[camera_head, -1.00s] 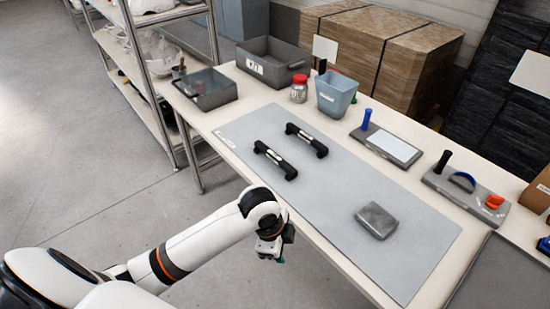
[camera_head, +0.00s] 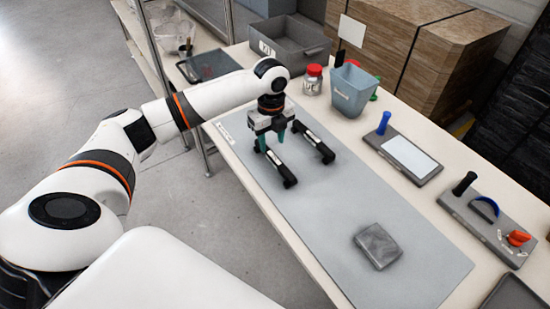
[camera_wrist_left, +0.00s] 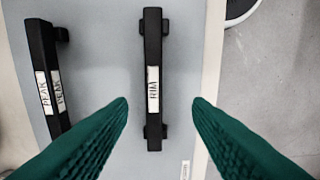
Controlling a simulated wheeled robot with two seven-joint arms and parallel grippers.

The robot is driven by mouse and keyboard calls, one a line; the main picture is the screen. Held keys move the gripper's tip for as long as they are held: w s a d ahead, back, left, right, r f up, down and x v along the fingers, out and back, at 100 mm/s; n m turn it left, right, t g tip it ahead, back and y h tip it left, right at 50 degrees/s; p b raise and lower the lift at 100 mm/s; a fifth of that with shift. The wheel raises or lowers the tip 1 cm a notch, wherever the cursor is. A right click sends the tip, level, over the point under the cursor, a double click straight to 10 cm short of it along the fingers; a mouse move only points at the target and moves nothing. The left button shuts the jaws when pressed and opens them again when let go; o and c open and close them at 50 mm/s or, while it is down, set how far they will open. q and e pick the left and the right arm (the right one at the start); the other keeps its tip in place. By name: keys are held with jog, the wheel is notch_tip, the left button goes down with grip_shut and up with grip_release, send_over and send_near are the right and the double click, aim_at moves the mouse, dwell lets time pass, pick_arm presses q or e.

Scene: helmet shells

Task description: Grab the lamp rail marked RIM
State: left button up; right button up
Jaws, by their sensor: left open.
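The black lamp rail marked RIM (camera_wrist_left: 153,52) lies in the middle of the left wrist view, its white label facing up. It also shows in the head view (camera_head: 280,170), on the grey mat (camera_head: 330,205) near the table's front edge. A second black rail, marked PEAK (camera_wrist_left: 42,50), lies to its left in the wrist view; in the head view it is the right one (camera_head: 314,145). My left gripper (camera_head: 271,143) is above the RIM rail, fingers pointing down. Its green fingers (camera_wrist_left: 160,102) are open and empty, with the rail's lower end between them in the picture.
A grey block (camera_head: 377,246) lies on the mat towards the front. A grey bin (camera_head: 290,42), a red-lidded jar (camera_head: 312,79) and a blue-grey bucket (camera_head: 352,90) stand behind. Two tool trays (camera_head: 404,157) (camera_head: 487,220) are at the right. The mat's middle is clear.

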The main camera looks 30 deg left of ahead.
aim_at(274, 158)
pick_arm(q)
jog(key=shift+w+f, duration=0.1)
jog(key=shift+f, duration=0.6)
jog(key=shift+w+f, duration=0.15)
jog(key=shift+f, duration=0.2)
jog(key=f+p, duration=0.1)
jog(key=f, duration=0.3)
jog(key=shift+d, duration=0.2)
jog(key=shift+w+f, duration=0.1)
jog(key=shift+f, duration=0.5)
jog(key=c, duration=0.5)
grip_shut()
pick_arm(e)
jog(key=shift+w+r, duration=0.6)
jog(key=shift+w, duration=0.1)
